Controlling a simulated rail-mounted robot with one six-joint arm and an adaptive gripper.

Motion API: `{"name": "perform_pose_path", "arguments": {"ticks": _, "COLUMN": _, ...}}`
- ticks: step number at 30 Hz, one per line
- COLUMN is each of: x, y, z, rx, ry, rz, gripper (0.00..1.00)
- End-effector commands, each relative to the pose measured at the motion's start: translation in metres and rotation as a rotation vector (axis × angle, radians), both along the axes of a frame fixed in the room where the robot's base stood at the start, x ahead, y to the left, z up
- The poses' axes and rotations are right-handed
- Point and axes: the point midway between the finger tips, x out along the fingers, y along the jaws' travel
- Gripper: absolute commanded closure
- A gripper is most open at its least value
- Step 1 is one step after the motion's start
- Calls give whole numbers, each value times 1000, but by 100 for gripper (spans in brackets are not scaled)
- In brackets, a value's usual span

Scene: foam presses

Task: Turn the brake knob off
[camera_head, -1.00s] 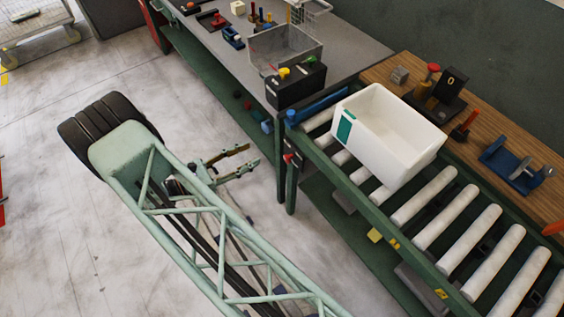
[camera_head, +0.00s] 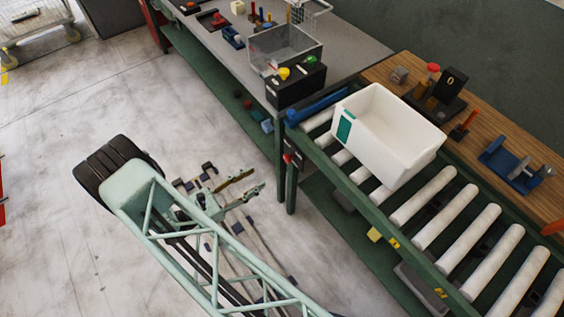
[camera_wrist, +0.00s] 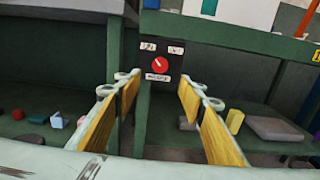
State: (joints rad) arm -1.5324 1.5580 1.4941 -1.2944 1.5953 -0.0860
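The brake knob (camera_wrist: 160,64) is a round red knob with a white pointer mark, on a dark panel with small white labels above and below it. In the head view the knob (camera_head: 287,158) is a small red spot on the side of the conveyor frame near its corner leg. My gripper (camera_wrist: 160,85) is open and empty, with its two yellow-padded fingers either side of the panel in the wrist view. In the head view my gripper (camera_head: 256,180) is left of the knob, with a gap between them.
A white bin (camera_head: 415,150) stands on the roller conveyor (camera_head: 425,195). A grey workbench (camera_head: 345,58) with a wire basket and a black button box adjoins it. Small blocks lie on the green lower shelf (camera_wrist: 85,130).

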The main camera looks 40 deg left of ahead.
Motion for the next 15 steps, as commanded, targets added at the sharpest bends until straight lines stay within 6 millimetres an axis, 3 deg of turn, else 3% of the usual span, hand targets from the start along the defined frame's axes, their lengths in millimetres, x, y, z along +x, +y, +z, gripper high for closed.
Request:
{"name": "perform_pose_path", "arguments": {"ticks": 8, "x": 10, "y": -4, "z": 0, "rx": -1, "ry": 0, "rz": -1, "gripper": 63}}
{"name": "perform_pose_path", "arguments": {"ticks": 15, "x": 32, "y": -11, "z": 1, "rx": -1, "ry": 0, "rz": -2, "gripper": 63}}
